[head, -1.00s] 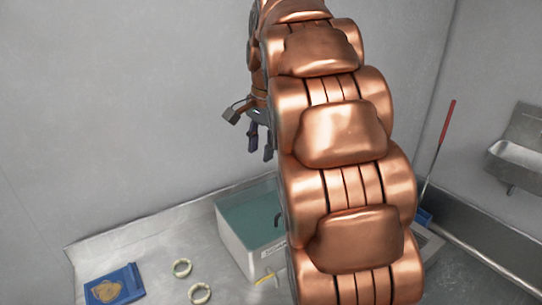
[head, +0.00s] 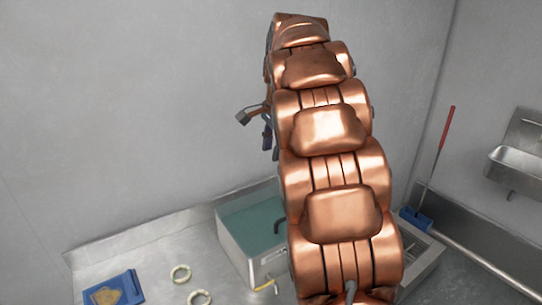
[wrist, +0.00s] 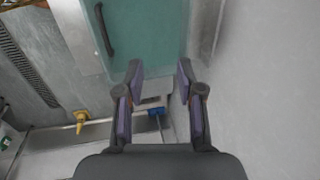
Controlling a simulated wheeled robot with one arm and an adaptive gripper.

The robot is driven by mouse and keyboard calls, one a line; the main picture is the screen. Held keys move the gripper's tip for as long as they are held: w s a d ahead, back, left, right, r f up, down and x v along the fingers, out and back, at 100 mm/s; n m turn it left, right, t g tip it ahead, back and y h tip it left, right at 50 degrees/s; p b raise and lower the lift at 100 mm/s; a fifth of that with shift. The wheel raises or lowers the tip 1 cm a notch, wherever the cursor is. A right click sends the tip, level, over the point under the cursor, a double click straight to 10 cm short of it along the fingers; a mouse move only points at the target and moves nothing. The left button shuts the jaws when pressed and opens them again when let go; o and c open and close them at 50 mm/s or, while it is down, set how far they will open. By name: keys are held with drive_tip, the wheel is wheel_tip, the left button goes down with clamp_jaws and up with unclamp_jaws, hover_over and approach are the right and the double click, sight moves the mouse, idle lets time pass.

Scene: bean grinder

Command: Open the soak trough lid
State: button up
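The soak trough (head: 238,250) is a pale metal box on the counter, partly hidden behind my arm in the head view. Its flat teal lid (head: 245,222) lies across the top and looks shut; it also shows in the wrist view (wrist: 150,35). A dark curved handle (head: 278,226) is on the lid; in the wrist view the handle (wrist: 105,30) is left of my fingers. My gripper (wrist: 160,75) is open and empty, above the trough and apart from the lid. In the head view it is mostly hidden behind my arm.
A yellow tap (wrist: 80,117) is on the trough's front. A wall stands close behind the trough. A red-handled brush (head: 445,130) and wall basin (head: 518,160) are at right.

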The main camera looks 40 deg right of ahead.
drive_tip(key=shift+p+x, duration=0.45)
drive_tip(key=shift+x, duration=1.35)
clamp_jaws()
unclamp_jaws()
drive_tip(key=v, duration=1.2)
